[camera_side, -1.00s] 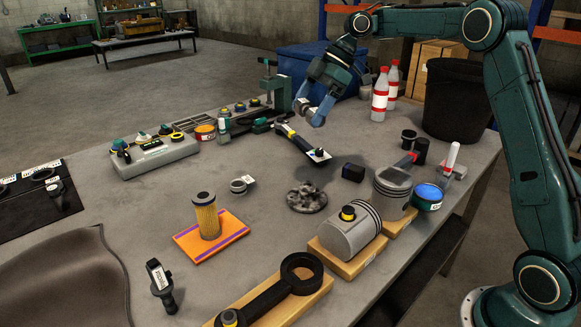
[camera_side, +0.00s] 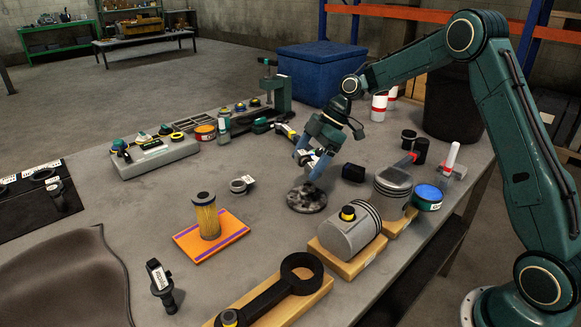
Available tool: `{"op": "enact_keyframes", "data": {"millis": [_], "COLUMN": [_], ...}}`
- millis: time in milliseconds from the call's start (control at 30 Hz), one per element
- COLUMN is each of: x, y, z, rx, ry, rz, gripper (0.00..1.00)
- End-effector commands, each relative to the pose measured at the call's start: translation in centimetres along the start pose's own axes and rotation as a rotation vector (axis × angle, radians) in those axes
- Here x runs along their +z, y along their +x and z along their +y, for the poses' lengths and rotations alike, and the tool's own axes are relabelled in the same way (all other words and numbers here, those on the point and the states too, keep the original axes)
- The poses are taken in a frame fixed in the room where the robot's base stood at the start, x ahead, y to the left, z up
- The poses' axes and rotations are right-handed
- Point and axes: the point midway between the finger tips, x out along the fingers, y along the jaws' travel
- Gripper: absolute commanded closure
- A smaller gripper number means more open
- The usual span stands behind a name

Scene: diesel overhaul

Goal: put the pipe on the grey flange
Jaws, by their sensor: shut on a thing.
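My gripper (camera_side: 307,166) points down over the middle of the bench, shut on a small light-grey piece (camera_side: 302,157), which I take as the pipe. The fingers cover much of it, so its exact tilt is unclear. Just below lies a round, mottled grey piece (camera_side: 307,199), flat on the bench; the held piece looks above and apart from it. A small grey ring (camera_side: 239,186) with a white tag lies to the left. I cannot tell for sure which of these two is the grey flange.
A black tool with a yellow band (camera_side: 287,131) lies partly hidden behind my gripper. A small black block (camera_side: 353,173) and a grey piston (camera_side: 391,190) are to the right. A yellow filter (camera_side: 207,219) stands on an orange pad (camera_side: 186,240) at left. Another piston (camera_side: 350,235) lies in front.

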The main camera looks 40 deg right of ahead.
Motion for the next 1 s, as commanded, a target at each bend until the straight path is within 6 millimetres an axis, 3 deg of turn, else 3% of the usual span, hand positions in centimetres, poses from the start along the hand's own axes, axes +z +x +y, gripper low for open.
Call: {"op": "enact_keyframes", "data": {"millis": [200, 567, 1000], "x": [0.2, 2.1, 2.4], "y": [0.4, 3.4, 3.8], "z": [0.0, -0.1, 0.0], "rx": [-0.001, -0.001, -0.001], "ry": [0.000, 0.000, -0.001], "rz": [0.001, 0.001, 0.000], "gripper": [0.43, 0.43, 0.43]}}
